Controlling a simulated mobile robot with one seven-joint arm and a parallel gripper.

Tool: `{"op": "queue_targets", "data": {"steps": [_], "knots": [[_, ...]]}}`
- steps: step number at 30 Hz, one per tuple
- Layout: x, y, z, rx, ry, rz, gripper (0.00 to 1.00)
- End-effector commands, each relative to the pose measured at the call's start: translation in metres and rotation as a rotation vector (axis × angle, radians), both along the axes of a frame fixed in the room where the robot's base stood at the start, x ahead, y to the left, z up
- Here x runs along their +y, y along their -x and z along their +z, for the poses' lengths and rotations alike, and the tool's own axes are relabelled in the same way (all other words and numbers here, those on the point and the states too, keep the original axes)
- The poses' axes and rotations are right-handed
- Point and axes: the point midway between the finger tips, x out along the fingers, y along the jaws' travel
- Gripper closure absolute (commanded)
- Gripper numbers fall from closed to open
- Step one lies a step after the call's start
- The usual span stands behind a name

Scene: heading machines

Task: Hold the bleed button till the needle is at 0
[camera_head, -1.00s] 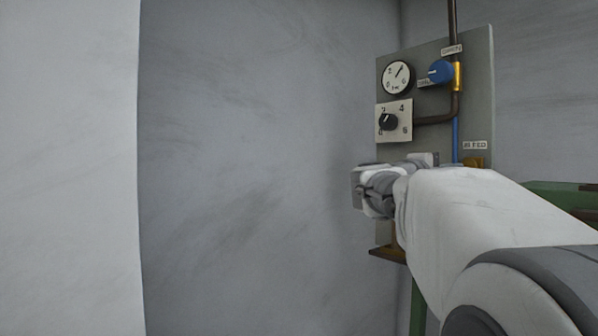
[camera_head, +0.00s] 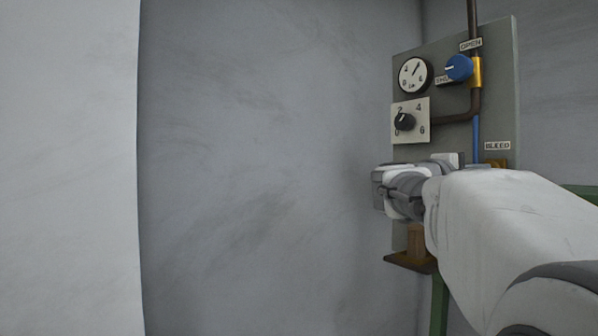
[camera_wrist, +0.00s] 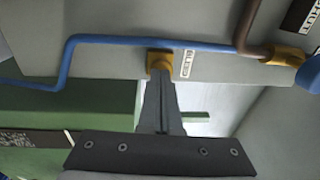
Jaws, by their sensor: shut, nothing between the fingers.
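The bleed fitting is a yellow-brass block (camera_wrist: 160,60) on the blue pipe, beside the BLEED label (camera_wrist: 187,63). In the head view the label (camera_head: 497,146) sits low on the panel, with the brass (camera_head: 493,163) partly behind my arm. My gripper (camera_wrist: 160,82) is shut and empty, its fingertips at or just short of the fitting. The button itself is hidden by the fingers, and I cannot tell whether they touch it. The round gauge (camera_head: 415,75) has its needle pointing up and right, away from the 0 at lower left.
The grey panel (camera_head: 504,95) also carries a black knob (camera_head: 404,121) on a numbered plate and a blue valve knob (camera_head: 459,67) with OPEN and SHUT labels. A brown ledge (camera_head: 405,261) is below. A green frame (camera_wrist: 40,110) lies beneath. Bare grey wall is at left.

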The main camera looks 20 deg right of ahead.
Motion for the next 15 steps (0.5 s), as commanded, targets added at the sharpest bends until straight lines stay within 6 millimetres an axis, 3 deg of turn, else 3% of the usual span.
{"op": "queue_targets", "data": {"steps": [15], "knots": [[-0.024,-0.006,0.001,0.001,0.0,-0.002,1.0]]}}
